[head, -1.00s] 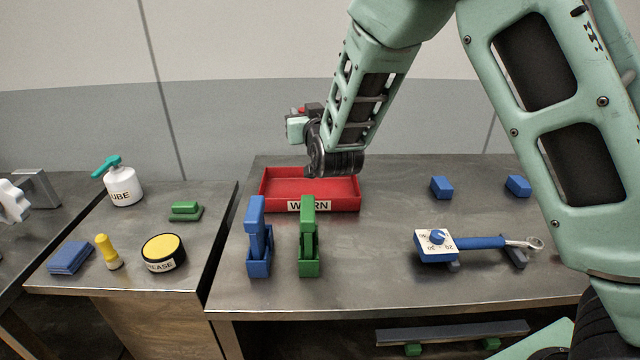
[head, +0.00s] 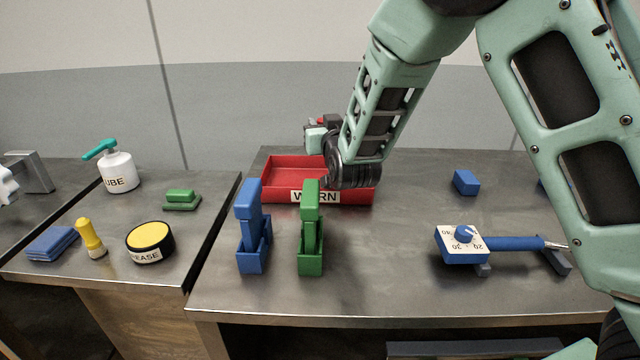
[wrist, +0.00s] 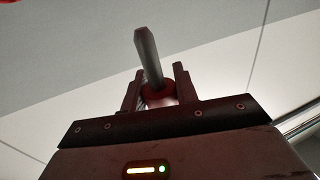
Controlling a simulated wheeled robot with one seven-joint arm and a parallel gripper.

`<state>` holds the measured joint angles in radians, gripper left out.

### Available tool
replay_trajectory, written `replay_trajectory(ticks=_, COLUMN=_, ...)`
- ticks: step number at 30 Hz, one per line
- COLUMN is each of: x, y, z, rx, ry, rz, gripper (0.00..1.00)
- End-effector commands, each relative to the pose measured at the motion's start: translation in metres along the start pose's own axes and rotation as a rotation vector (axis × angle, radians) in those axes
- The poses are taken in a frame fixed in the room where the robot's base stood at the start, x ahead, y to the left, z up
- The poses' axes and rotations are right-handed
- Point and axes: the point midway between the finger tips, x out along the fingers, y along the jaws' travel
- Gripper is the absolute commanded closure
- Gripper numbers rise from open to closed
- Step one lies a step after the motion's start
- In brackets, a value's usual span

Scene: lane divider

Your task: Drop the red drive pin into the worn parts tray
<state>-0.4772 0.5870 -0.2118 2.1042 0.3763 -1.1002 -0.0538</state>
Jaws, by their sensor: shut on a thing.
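My gripper (head: 325,124) is up at the back of the red worn parts tray (head: 275,194), whose front label is partly readable. In the wrist view my gripper (wrist: 157,88) is shut on the drive pin (wrist: 150,58), which has a red head between the fingers and a grey shaft pointing up in the picture. In the head view only a small red bit shows at the gripper, and the shaft cannot be made out. My wrist hides the tray's right rear part. The visible tray floor is empty.
A blue upright holder (head: 252,240) and a green one (head: 311,240) stand in front of the tray. A blue block (head: 466,182) and a dial wrench (head: 500,243) lie to the right. A grease tin (head: 150,242) and an oil can (head: 119,172) stand on the left bench.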

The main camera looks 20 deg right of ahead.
Motion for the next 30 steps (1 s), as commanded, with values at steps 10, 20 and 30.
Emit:
replay_trajectory(ticks=10, x=0.000, y=0.000, z=0.042, rx=-0.001, ry=-0.001, rz=0.000, gripper=0.93)
replay_trajectory(ticks=20, x=0.000, y=0.000, z=0.045, rx=0.000, ry=0.000, rz=0.000, gripper=0.93)
replay_trajectory(ticks=30, x=0.000, y=0.000, z=0.045, rx=0.000, ry=-0.001, rz=0.000, gripper=0.45)
